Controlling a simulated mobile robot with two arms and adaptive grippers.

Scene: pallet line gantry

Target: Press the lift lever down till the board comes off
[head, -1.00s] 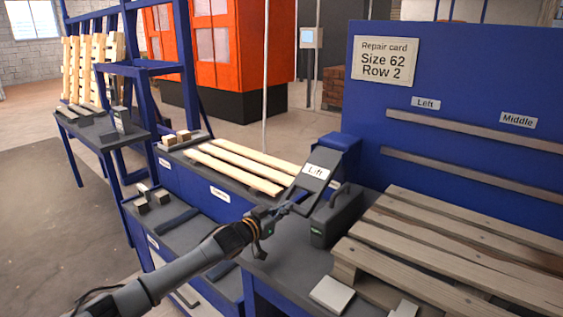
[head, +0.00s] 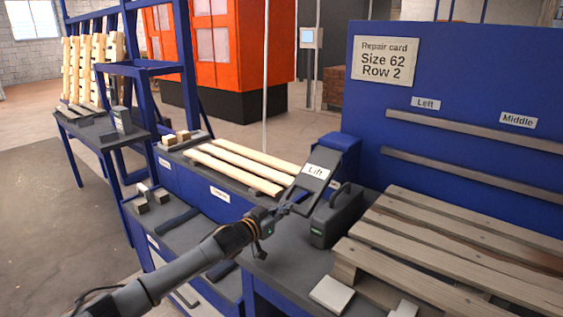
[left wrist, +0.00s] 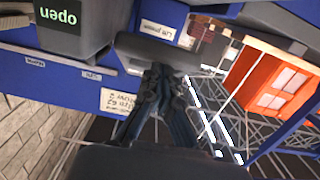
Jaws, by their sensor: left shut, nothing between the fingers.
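The lift lever (head: 309,186) is a dark, tilted paddle with a white "Lift" label, mounted beside a blue post. My left gripper (head: 287,209) is shut and empty at the lever's lower front end. In the left wrist view the fingers (left wrist: 163,72) reach up to a dark bar (left wrist: 150,48), seemingly the lever's end; I cannot tell whether they touch. The grey-brown wooden pallet (head: 450,245) lies on the bench at right with its boards in place. Which board the lever acts on is not clear. My right gripper is not in view.
A dark box with a handle (head: 333,222) stands just right of the lever. Pale loose boards (head: 235,170) lie on the shelf behind. A blue panel (head: 455,75) with a repair card rises behind the pallet. Small blocks (head: 150,200) sit at left.

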